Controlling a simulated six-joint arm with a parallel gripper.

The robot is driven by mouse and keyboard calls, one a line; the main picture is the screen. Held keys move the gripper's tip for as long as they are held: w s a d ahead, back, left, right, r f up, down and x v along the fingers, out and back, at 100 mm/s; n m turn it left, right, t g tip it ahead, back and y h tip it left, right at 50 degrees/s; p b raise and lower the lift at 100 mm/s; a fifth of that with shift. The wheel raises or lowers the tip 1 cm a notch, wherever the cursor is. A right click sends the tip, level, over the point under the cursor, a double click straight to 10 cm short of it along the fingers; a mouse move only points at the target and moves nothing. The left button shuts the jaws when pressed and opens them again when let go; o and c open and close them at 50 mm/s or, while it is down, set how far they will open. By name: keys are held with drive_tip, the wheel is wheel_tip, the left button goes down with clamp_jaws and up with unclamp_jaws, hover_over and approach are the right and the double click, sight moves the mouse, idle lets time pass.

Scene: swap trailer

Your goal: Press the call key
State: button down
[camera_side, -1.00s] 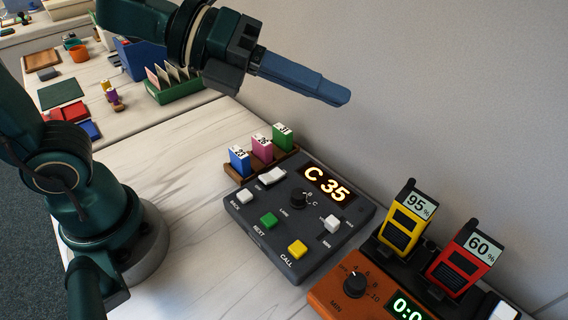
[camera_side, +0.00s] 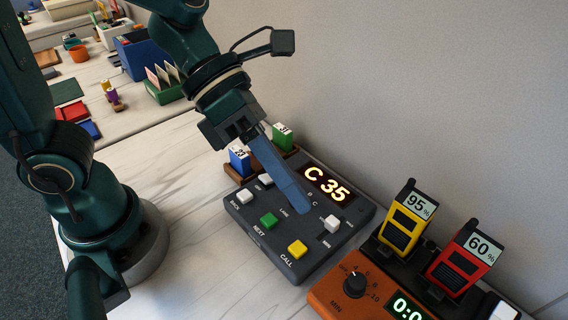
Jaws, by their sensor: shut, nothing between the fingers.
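The yellow call key (camera_side: 297,249) sits at the front right of the dark grey console (camera_side: 262,232), above the printed word CALL. The green NEXT key (camera_side: 268,220) and the white BACK key (camera_side: 245,196) are to its left. The fingers hide the lane knob and the pink numbered block.
Numbered blocks stand in a wooden rack behind the console. Bare table lies left of the console.

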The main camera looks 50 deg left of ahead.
sight(289, 248)
drive_tip(key=shift+f, duration=4.1)
drive_tip(key=shift+f, duration=0.1)
drive_tip(key=shift+f, duration=0.3)
drive_tip(key=shift+f, duration=0.55)
drive_tip(key=shift+r, duration=1)
drive_tip(key=shift+r, duration=2.5)
